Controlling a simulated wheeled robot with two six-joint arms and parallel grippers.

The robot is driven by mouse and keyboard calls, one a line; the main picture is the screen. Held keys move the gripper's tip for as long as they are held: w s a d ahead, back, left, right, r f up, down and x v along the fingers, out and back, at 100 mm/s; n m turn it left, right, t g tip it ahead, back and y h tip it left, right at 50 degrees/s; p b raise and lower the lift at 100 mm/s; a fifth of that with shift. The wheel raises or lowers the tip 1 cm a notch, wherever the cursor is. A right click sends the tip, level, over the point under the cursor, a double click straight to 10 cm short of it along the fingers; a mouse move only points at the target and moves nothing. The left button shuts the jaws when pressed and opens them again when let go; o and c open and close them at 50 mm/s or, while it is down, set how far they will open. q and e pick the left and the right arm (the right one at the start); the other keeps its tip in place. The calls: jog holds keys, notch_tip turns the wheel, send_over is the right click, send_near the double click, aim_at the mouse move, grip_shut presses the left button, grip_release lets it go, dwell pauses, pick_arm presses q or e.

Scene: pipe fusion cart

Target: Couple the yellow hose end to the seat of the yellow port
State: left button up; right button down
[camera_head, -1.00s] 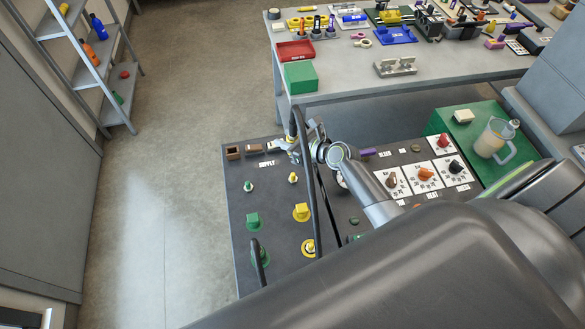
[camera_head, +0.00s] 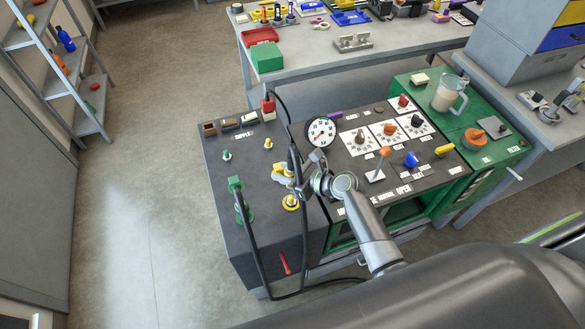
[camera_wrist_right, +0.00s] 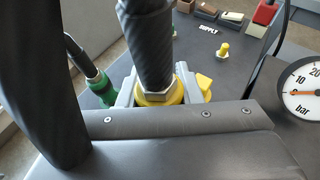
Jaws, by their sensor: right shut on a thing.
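My right gripper (camera_head: 287,176) is shut on the yellow hose end (camera_wrist_right: 158,97), a yellow collar with a pale nut below a black ribbed sleeve. It is held roughly upright over the left part of the cart. In the head view the yellow port (camera_head: 290,203), a yellow ring with a raised seat, lies just below and in front of the jaws. I cannot tell whether the hose end touches the seat, as jaws and collar hide its lower end. A yellow block (camera_wrist_right: 204,86) stands just behind the jaws. My left gripper is not in view.
A green hose end (camera_head: 241,211) stands at the green port on the left, with a green block (camera_head: 235,184) behind it. A pressure gauge (camera_head: 320,131) stands close behind my right wrist. Black hose runs beside the gripper. A red block (camera_head: 267,107) is at the back.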

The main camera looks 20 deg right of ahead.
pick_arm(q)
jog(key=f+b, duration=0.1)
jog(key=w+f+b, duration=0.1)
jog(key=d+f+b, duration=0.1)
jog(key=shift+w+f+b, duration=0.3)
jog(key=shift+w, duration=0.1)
pick_arm(e)
notch_tip(320, 180, down, 6)
jog(key=shift+w+r, duration=0.15)
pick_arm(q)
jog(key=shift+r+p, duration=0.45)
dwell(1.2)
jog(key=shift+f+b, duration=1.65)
pick_arm(e)
jog(key=shift+f, duration=2.05)
jog(key=c, duration=0.9)
grip_release()
jog(key=shift+c, duration=0.2)
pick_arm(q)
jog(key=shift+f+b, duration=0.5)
pick_arm(e)
jog(key=v, duration=1.7)
jog(key=shift+s+r, duration=0.2)
jog(key=shift+s, duration=0.05)
